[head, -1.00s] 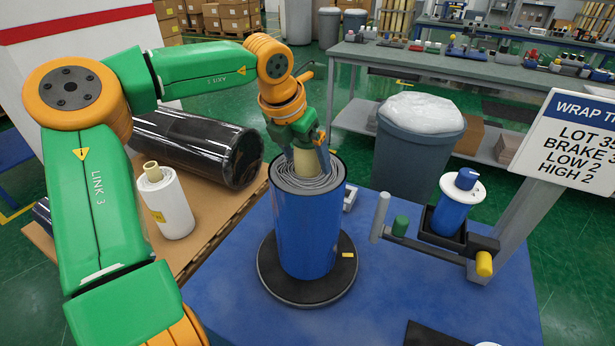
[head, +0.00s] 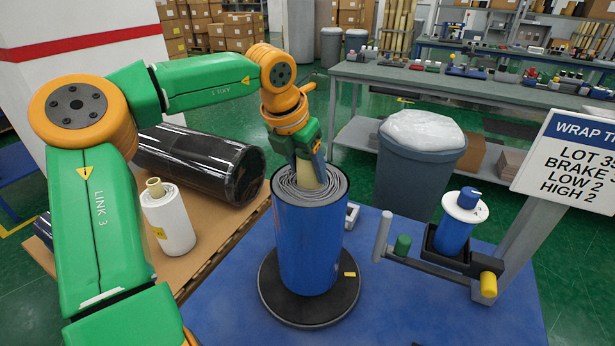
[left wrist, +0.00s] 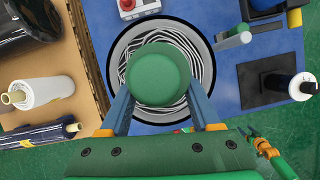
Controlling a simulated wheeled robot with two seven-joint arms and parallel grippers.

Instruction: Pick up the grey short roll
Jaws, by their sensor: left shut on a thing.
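A roll (head: 308,245) stands upright on a round black turntable (head: 335,308). Its side is blue and its top shows grey wound layers around a tan core (head: 309,174). No plainly grey short roll is seen; this is the one with grey in its end. My left gripper (head: 308,166) points down over the roll and is shut on the core where it sticks up. In the left wrist view its blue fingers flank a green disc that covers the core; the grey windings (left wrist: 160,48) show around it. My right arm seems to show small at lower right there; its jaws are unclear.
A white roll (head: 168,220) and a black wrapped roll (head: 195,163) are on the pallet at left. A post with a blue spool (head: 453,228) and a sign (head: 575,155) stand at right. A grey bin (head: 415,170) is behind. Blue mat (head: 400,310) is clear in front.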

